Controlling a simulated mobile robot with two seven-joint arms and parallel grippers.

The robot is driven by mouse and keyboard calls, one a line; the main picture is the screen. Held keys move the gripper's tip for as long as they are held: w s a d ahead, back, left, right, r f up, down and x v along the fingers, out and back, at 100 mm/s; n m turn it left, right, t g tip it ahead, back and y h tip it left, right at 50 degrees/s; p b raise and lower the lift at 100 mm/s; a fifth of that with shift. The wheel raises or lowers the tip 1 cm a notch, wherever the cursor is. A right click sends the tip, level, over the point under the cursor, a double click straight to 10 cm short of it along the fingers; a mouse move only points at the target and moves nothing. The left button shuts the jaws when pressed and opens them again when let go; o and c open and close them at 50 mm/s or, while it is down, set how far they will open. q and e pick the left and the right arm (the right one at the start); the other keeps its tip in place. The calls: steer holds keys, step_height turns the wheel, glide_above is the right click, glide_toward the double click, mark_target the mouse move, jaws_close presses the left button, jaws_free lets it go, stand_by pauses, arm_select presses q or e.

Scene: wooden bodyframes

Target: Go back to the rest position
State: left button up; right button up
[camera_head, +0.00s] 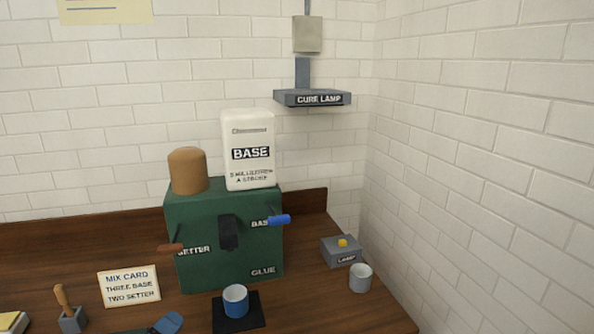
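Neither of my grippers can be made out in the head view. The green glue dispenser (222,265) stands on the wooden table. It carries a white BASE container (249,170) and a brown container (188,171) on top. A red-brown lever (171,248) is at its left and a blue lever (279,220) at its right. A blue cup (236,302) stands upright on a black mat (252,318) in front of the dispenser.
A grey lamp box (341,255) with a yellow button and a pale grey cup (360,279) stand at right. The cure lamp (312,98) hangs above. A mix card (129,286), a wooden-handled tool (64,301) and a blue-ended object (168,323), cut off below, are at left.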

arm_select(q)
steer(key=s+a+f+n+g+y, duration=0.1)
steer(key=s+f+n+g+y, duration=0.2)
steer(key=s+n, duration=0.6)
steer(key=s+f+n+g+y, duration=0.2)
steer(key=s+n+g, duration=0.4)
steer(key=s+n, duration=0.3)
steer(key=s+a+f+n+g+y, duration=0.1)
steer(key=s+f+n+g+y, duration=0.2)
steer(key=s+n, duration=0.65)
steer(key=w+f+t+b, duration=0.3)
steer(key=f+b, duration=0.2)
steer(key=f, duration=0.5)
steer(key=w+f+m+t+h+b, duration=0.1)
steer(key=w+f+t+b, duration=0.2)
steer(key=f, duration=0.7)
steer(key=shift+w+f+t+b, duration=0.3)
steer(key=shift+w+b, duration=0.05)
steer(key=shift+b, duration=0.65)
